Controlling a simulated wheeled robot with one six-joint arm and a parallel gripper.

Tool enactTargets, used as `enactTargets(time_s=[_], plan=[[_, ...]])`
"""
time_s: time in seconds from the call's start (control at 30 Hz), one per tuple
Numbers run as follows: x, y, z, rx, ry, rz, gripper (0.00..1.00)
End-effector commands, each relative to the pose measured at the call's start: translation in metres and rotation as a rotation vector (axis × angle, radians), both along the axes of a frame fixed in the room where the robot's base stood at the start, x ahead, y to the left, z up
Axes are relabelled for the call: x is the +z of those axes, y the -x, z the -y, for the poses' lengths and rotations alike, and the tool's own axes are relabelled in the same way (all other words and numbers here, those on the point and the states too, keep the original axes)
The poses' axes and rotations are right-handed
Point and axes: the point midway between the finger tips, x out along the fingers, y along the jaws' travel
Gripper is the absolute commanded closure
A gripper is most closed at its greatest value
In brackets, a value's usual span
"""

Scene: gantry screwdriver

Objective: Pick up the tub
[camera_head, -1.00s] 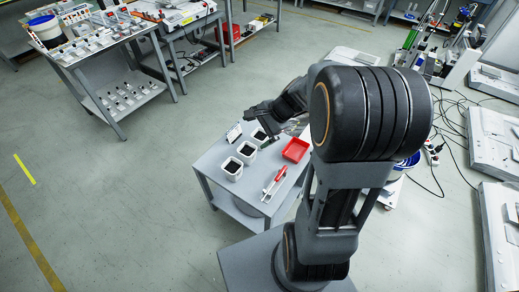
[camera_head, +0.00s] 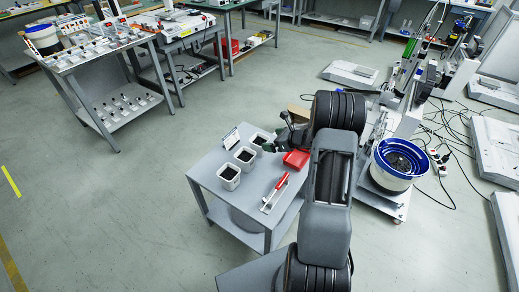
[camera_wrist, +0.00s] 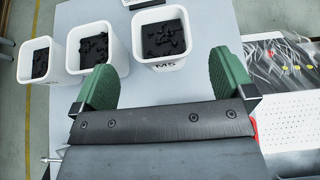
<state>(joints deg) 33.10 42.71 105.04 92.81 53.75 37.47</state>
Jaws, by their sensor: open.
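Three white square tubs with black screws inside stand in a row on a small grey table (camera_head: 215,180). In the head view they are the near tub (camera_head: 228,178), the middle tub (camera_head: 245,159) and the far tub (camera_head: 260,141). In the wrist view, a tub marked M5 (camera_wrist: 162,62) is ahead of my gripper (camera_wrist: 168,72); the other two (camera_wrist: 98,73) (camera_wrist: 36,74) are to its left. My gripper has green fingers, open and empty, on either side of the M5 tub's picture. In the head view it (camera_head: 287,130) is by the far tub, partly hidden by my arm.
A red tray (camera_head: 296,159) and a red-handled tool (camera_head: 275,190) lie on the table right of the tubs. A small white card (camera_head: 231,137) stands behind them. A blue-rimmed feeder bowl (camera_head: 398,160) stands on the right, cables on the floor (camera_head: 445,165). The left floor is clear.

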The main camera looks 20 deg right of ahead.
Motion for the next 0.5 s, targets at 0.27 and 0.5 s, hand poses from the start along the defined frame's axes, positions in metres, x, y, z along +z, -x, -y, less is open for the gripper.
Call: enactTargets(time_s=[0.27, 0.5], plan=[[-0.01, -0.016, -0.01, 0.0, 0.001, 0.0, 0.0], [-0.027, -0.034, -0.023, 0.004, 0.001, -0.001, 0.0]])
